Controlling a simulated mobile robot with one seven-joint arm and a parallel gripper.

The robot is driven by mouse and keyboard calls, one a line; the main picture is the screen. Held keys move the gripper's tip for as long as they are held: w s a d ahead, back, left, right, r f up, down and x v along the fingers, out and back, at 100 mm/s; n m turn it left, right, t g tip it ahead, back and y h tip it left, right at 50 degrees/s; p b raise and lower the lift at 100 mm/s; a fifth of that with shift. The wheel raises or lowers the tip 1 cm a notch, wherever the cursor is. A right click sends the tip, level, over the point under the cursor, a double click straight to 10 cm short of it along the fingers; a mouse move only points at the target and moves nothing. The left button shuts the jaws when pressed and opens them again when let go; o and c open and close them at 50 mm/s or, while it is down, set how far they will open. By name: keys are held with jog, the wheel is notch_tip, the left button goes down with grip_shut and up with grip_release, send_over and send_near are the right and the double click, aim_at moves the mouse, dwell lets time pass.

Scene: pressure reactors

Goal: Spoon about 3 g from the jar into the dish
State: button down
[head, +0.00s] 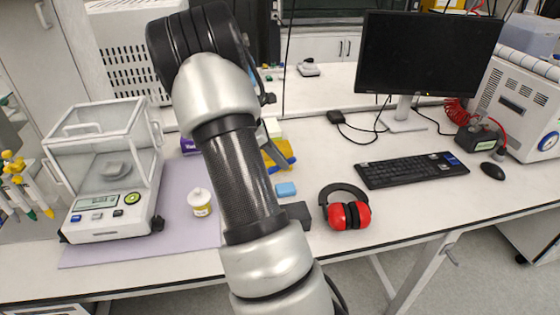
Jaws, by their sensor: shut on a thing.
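The jar (201,205) stands upright on the lilac mat, with a white top and a yellowish label or contents. An analytical balance (105,222) with a clear draft shield (85,140) stands to its left. A small grey round piece (114,170) sits inside the shield; I cannot tell whether it is the dish or the balance pan. The display digits are too small to read. My arm crosses the middle of the view, right of the jar.
A lilac mat (180,235) lies under the balance and jar. A blue block (286,189), red earmuffs (346,212), a keyboard (411,170) and a monitor (425,55) are to the right. Pipettes (28,190) hang at the far left. The bench front right of the earmuffs is clear.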

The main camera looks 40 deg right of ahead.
aim_at(292, 158)
jog(key=shift+r+p, duration=0.7)
jog(key=shift+r, duration=0.95)
jog(key=s+d+t+y+p, duration=0.1)
jog(key=d+y+p, duration=0.1)
jog(key=p, duration=0.1)
jog(key=shift+s+r, duration=0.1)
jog(key=shift+s+d+t+y+p, duration=0.2)
jog(key=shift+t+y+p, duration=0.1)
jog(key=shift+p, duration=0.2)
jog(key=shift+w+f, duration=0.1)
jog(key=shift+f, duration=0.1)
jog(key=w+a+t+b, duration=0.1)
jog(key=w+a+t, duration=0.1)
jog(key=w+a, duration=0.35)
jog(key=w+a+f+t+b, duration=0.1)
jog(key=w+a+t, duration=0.1)
jog(key=w, duration=0.7)
jog(key=w+a+t+b, duration=0.1)
jog(key=w+a+t, duration=0.1)
jog(key=w+a, duration=0.35)
jog(key=w+a+f+t+h+b, duration=0.3)
jog(key=w+a+t+b, duration=0.3)
jog(key=w+a, duration=0.3)
jog(key=a+f+t, duration=0.1)
jog(key=a, duration=0.3)
jog(key=shift+w+a+h+b, duration=0.25)
jog(key=shift+a+h+b, duration=0.05)
jog(key=shift+h+b, duration=0.1)
